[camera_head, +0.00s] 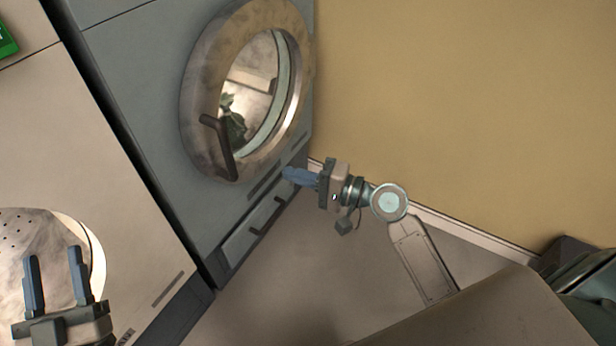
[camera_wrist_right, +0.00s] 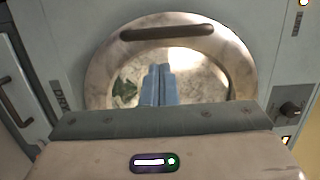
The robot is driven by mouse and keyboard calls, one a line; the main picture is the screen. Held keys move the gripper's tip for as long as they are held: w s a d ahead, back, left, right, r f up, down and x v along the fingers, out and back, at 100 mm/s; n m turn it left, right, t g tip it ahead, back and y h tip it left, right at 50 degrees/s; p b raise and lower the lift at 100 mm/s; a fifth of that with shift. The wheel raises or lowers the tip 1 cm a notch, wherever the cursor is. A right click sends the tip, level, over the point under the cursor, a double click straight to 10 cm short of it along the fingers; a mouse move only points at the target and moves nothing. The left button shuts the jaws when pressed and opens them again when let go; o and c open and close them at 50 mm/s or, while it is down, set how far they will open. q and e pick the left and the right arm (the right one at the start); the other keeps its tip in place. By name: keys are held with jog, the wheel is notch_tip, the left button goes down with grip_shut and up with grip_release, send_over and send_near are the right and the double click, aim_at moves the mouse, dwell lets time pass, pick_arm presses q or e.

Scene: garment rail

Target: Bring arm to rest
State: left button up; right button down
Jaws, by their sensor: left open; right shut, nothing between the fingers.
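My left gripper (camera_head: 57,284) is at the lower left in the head view. Its two blue-grey fingers stand apart with nothing between them, in front of a round perforated metal drum. My right arm reaches in from the lower right. Its gripper (camera_head: 288,174) has its fingers together and empty, pointing left toward the lower front of the grey machine. In the right wrist view the shut fingers (camera_wrist_right: 158,84) stand in front of the machine's round door.
The grey machine (camera_head: 133,100) has a round metal-rimmed door (camera_head: 197,130) with a dark handle (camera_head: 217,148). A dark green item (camera_head: 232,122) shows through the door. A pale machine (camera_head: 90,150) stands left. A yellow wall (camera_head: 450,100) is behind my right arm. Floor (camera_head: 290,270) is clear.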

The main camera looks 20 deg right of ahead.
pick_arm(q)
jog(key=shift+s+r, duration=0.15)
jog(key=shift+r, duration=0.1)
pick_arm(e)
jog(key=v, duration=0.2)
jog(key=shift+s+d, duration=0.15)
jog(key=shift+d, duration=0.05)
pick_arm(q)
jog(key=shift+r, duration=0.1)
